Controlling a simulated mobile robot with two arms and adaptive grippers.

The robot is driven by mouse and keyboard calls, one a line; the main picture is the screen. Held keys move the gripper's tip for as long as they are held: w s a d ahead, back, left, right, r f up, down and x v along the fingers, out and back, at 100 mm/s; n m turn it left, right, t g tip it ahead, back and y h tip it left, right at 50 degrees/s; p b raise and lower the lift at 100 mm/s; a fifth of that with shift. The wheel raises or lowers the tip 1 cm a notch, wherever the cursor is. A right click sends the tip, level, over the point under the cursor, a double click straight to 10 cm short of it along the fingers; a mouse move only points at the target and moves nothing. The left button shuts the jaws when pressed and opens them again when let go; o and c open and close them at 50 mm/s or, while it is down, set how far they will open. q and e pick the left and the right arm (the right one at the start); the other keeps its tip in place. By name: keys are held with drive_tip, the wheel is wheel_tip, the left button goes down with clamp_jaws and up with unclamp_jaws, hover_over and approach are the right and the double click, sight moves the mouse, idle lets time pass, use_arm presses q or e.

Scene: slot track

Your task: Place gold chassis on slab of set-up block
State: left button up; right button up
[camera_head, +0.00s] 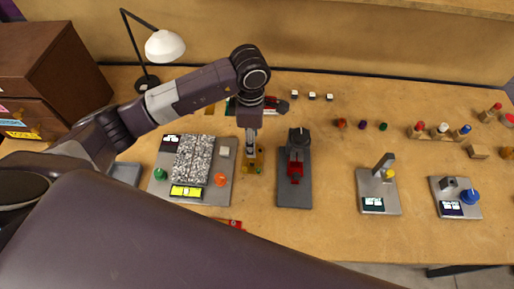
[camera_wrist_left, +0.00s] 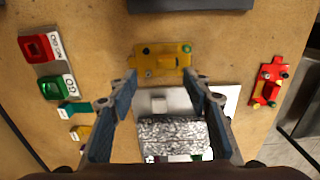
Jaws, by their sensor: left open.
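The gold chassis (camera_head: 258,161) lies flat on the wooden table, just right of the grey base plate (camera_head: 219,187). In the left wrist view the gold chassis (camera_wrist_left: 163,60) shows whole, with dark and green pegs on it. A speckled grey slab (camera_head: 193,159) lies on that plate; the wrist view shows the slab (camera_wrist_left: 172,132) between the fingers, behind the chassis. My left gripper (camera_head: 250,151) points down over the chassis. Its blue-padded fingers (camera_wrist_left: 162,78) are open and empty, with tips to either side of the chassis. My right gripper is not in view.
A dark board (camera_head: 294,196) with a black and red device stands right of the chassis. A red chassis (camera_wrist_left: 268,85) lies near the table's front edge. An orange knob (camera_head: 220,179), a green knob (camera_head: 160,174) and a yellow display (camera_head: 187,191) sit on the slab's base plate.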

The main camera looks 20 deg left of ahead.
sight(251, 166)
use_arm(q)
drive_tip(key=shift+s+f+p, duration=0.2)
drive_tip(key=shift+f, duration=0.25)
drive_tip(key=shift+s+f+p, duration=0.15)
drive_tip(key=shift+s+f, duration=0.05)
drive_tip(key=shift+f, duration=0.25)
drive_tip(key=f, duration=0.1)
drive_tip(key=f+p, duration=0.1)
drive_tip(key=f, duration=0.1)
drive_tip(key=f+p, duration=0.1)
drive_tip(key=shift+s+d+f, duration=0.1)
drive_tip(key=shift+d+f, duration=0.15)
drive_tip(key=shift+f, duration=0.4)
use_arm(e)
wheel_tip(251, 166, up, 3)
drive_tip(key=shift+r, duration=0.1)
use_arm(q)
drive_tip(key=shift+c, duration=0.4)
drive_tip(key=c, duration=0.8)
clamp_jaws()
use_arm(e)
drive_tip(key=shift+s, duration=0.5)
use_arm(q)
drive_tip(key=shift+r, duration=0.15)
